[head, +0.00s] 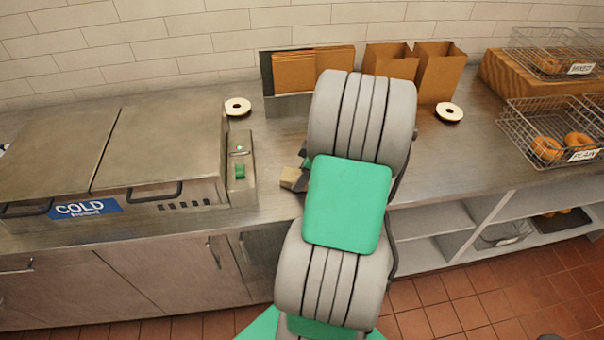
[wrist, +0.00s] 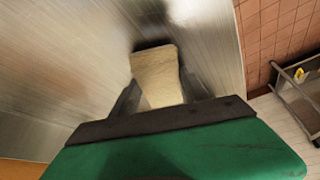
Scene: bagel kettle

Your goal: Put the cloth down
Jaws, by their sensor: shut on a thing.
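The cloth (wrist: 157,72) is a folded, beige piece held between the two dark fingers of my gripper (wrist: 158,88) in the wrist view. My gripper is shut on it, and the cloth is over or against the steel counter. I cannot tell whether it touches the surface. In the head view the beige cloth (head: 293,179) shows just left of my arm, above the counter (head: 277,207) near its front edge. Most of my gripper is hidden behind my arm there.
A cold unit (head: 160,150) with a green switch stands to the left. Wire baskets of bagels (head: 552,135) are at the right.

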